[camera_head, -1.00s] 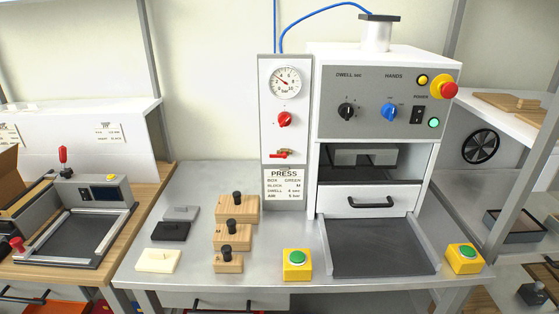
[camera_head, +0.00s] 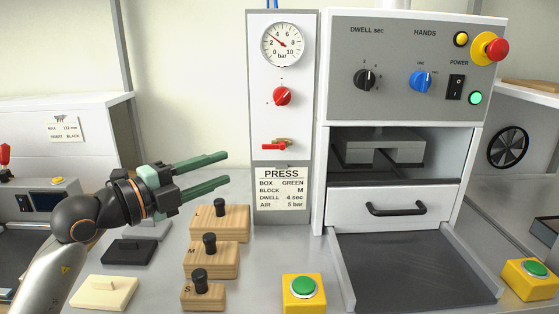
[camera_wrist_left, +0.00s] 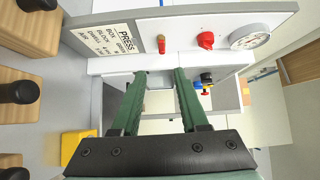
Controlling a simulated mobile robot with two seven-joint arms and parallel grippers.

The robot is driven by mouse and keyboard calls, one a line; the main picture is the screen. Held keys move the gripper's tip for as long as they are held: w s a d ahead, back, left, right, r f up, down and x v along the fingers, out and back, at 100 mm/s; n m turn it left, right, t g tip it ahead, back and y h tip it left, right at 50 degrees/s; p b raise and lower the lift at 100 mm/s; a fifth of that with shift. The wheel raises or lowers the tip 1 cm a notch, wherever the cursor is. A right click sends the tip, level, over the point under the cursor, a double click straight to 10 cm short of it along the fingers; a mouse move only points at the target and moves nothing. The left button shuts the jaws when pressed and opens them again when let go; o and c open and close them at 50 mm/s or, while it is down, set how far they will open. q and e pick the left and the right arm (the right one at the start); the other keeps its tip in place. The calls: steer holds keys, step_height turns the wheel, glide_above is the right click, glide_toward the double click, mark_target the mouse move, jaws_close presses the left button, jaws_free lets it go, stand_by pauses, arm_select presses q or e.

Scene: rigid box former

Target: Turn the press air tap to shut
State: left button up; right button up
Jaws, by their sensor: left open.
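The press air tap (camera_head: 277,146) is a small brass valve with a red lever on the grey panel left of the press. Its lever lies roughly horizontal, pointing left in the head view. It also shows as a small red piece in the left wrist view (camera_wrist_left: 161,44). My left gripper (camera_head: 226,168) is open and empty, its green fingers pointing right, to the left of the panel and below the tap's height in the picture. In the left wrist view the open fingers (camera_wrist_left: 160,76) point toward the panel, apart from the tap. My right gripper is out of view.
A red regulator knob (camera_head: 282,96) and a pressure gauge (camera_head: 282,44) sit above the tap, a PRESS card (camera_head: 282,189) below it. Wooden blocks with black knobs (camera_head: 218,222) stand below my gripper. The press (camera_head: 400,70) stands right of the panel.

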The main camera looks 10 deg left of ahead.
mark_target(267, 148)
arm_select(q)
steer(key=x, duration=0.8)
steer(key=a+p+x, duration=0.1)
steer(key=x, duration=0.3)
steer(key=shift+w+d+r, duration=0.15)
steer(key=shift+w+r, duration=0.15)
steer(key=shift+w, duration=0.15)
jaws_close()
